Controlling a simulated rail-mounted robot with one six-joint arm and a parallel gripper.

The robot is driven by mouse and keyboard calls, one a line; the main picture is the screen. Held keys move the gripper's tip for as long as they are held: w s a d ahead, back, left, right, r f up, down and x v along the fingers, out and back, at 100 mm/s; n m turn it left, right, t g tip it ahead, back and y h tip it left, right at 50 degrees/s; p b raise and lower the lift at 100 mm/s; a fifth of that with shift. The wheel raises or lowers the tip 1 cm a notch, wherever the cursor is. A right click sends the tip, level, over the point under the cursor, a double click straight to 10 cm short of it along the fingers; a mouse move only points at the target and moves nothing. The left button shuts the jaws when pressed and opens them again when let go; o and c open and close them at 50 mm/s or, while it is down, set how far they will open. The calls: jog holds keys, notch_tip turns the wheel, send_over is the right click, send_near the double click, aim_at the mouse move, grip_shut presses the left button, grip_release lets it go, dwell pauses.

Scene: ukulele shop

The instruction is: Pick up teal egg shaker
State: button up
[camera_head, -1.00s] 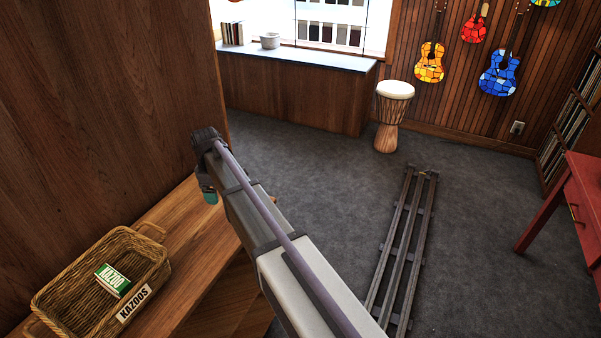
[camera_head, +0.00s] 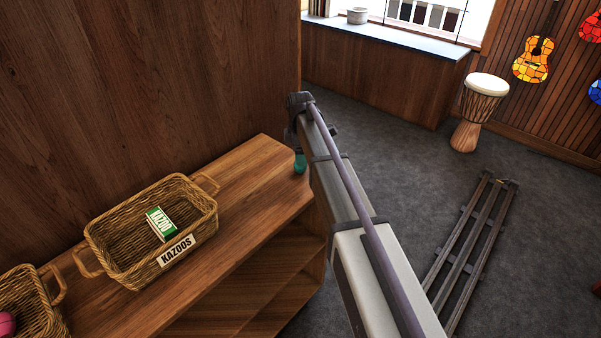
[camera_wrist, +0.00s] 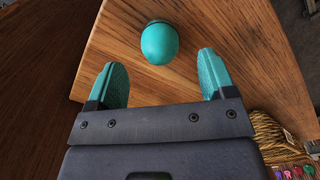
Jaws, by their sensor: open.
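The teal egg shaker (camera_wrist: 159,44) stands on the wooden shelf top in the wrist view, near its edge, with a dark ring at its far end. My gripper (camera_wrist: 162,75) is open, its two teal fingers apart. The egg lies just beyond the fingertips, centred on the gap, and nothing is held. In the head view my gripper (camera_head: 300,162) is at the far right end of the shelf top (camera_head: 245,180), seen from behind along my arm. I cannot make out the egg apart from the teal fingers there.
A wicker kazoo basket (camera_head: 120,270) with a green box (camera_head: 160,222) stands on the shelf, left of my gripper. Another basket (camera_head: 30,300) with a pink item is at the lower left. A brown wood panel (camera_head: 150,90) rises behind.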

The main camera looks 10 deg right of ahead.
notch_tip(320, 180, down, 5)
jog(key=b, duration=0.5)
jog(key=shift+f, duration=0.2)
jog(key=shift+r, duration=0.25)
jog(key=c, duration=1)
notch_tip(320, 180, up, 10)
jog(key=p, duration=1)
jog(key=shift+d+r+p, duration=0.1)
jog(key=shift+r+p, duration=0.05)
jog(key=shift+p, duration=0.15)
